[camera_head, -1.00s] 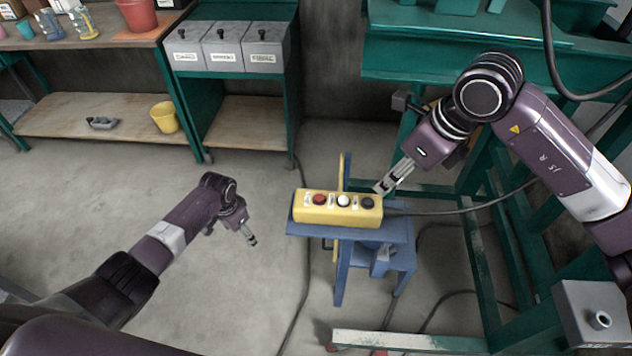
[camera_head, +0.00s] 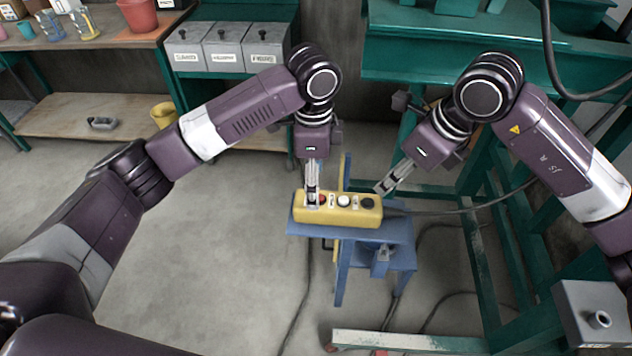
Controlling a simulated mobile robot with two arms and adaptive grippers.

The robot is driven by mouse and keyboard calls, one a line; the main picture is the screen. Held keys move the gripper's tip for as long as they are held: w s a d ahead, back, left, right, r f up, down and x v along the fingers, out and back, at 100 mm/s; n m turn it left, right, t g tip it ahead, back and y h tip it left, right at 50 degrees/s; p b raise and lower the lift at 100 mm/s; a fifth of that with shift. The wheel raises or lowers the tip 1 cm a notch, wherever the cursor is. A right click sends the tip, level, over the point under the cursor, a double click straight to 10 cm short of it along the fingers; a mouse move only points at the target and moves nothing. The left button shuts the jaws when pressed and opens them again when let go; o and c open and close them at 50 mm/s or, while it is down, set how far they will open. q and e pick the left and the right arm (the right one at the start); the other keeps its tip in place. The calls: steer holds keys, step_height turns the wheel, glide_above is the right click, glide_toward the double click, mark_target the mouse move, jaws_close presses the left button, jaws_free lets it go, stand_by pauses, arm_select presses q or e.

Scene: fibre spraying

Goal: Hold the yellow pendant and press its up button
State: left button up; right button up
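The yellow pendant (camera_head: 338,215) lies on a small blue stand (camera_head: 345,242) in the middle of the view. On its top are a red button, partly hidden by my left gripper, a white button (camera_head: 344,201) and a black button (camera_head: 368,203). My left gripper (camera_head: 312,203) points down at the pendant's left end, by the red button. Its fingers look close together; contact and finger gap cannot be made out. My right gripper (camera_head: 381,188) is just behind the pendant's right end. Its fingers look close together, and I cannot tell whether they touch the pendant.
A green frame (camera_head: 480,260) stands to the right of the stand. A dark cable (camera_head: 470,209) runs right from the pendant. Grey labelled bins (camera_head: 222,47) sit on a green rack behind. A yellow bucket (camera_head: 163,114) stands on a shelf at left. The floor left of the stand is clear.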

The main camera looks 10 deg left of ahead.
mark_target(338, 208)
arm_select(q)
steer(key=shift+s+d+f, duration=0.2)
steer(key=shift+s+f, duration=0.05)
steer(key=shift+f, duration=0.05)
step_height(338, 208, down, 8)
steer(key=shift+r, duration=0.25)
steer(key=shift+c, duration=0.3)
steer(key=c, duration=1.5)
steer(key=shift+c, duration=0.2)
arm_select(e)
jaws_close()
